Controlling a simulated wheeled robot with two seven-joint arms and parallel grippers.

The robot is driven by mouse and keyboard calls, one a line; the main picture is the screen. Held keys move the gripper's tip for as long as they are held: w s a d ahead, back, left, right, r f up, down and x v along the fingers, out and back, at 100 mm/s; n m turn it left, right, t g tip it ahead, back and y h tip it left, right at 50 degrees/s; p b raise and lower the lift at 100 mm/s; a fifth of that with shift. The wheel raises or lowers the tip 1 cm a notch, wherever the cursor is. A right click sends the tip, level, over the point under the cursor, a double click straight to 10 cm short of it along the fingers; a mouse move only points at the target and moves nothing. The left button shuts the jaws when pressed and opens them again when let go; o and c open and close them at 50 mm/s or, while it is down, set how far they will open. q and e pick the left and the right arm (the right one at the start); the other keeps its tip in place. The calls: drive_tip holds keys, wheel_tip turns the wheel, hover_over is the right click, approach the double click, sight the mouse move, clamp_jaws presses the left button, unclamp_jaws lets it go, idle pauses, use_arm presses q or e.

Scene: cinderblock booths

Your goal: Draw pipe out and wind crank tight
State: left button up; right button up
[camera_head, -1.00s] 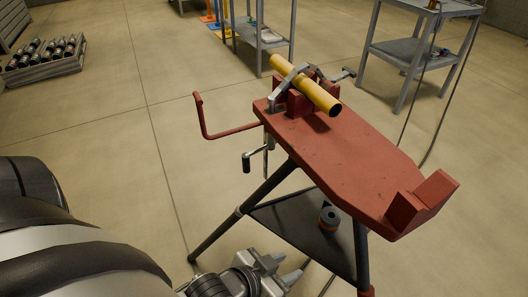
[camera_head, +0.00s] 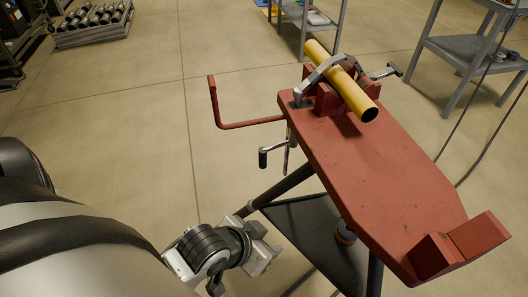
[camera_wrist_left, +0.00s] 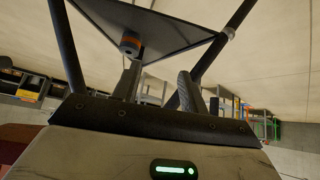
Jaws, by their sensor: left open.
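A yellow pipe (camera_head: 344,81) lies across the red vise stand (camera_head: 375,170), in the red jaw blocks under a grey clamp yoke (camera_head: 322,78). A crank handle (camera_head: 273,153) with a dark grip hangs at the stand's left side. Another small grey handle (camera_head: 386,72) sits right of the clamp. My left gripper (camera_head: 264,256) is low, left of the stand and below its top, apart from pipe and crank. Its fingers (camera_wrist_left: 160,88) show open and empty in the left wrist view. My right gripper is not in view.
A bent red bar (camera_head: 228,112) sticks out left from the stand. Dark legs and a triangular shelf (camera_head: 312,235) are below the top, close to my gripper. Grey carts (camera_head: 470,65) stand behind. A crate of bottles (camera_head: 92,22) is at back left. Floor at left is clear.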

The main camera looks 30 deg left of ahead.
use_arm(q)
drive_tip(key=a+g, duration=0.1)
drive_tip(key=n+t+b, duration=0.1)
drive_tip(key=t+b, duration=0.1)
drive_tip(key=t, duration=0.9)
approach(260, 160)
drive_tip(key=w+d+b, duration=0.1)
drive_tip(key=w, duration=1.2)
drive_tip(key=shift+d+f, duration=0.15)
drive_tip(key=shift+s, duration=0.1)
clamp_jaws()
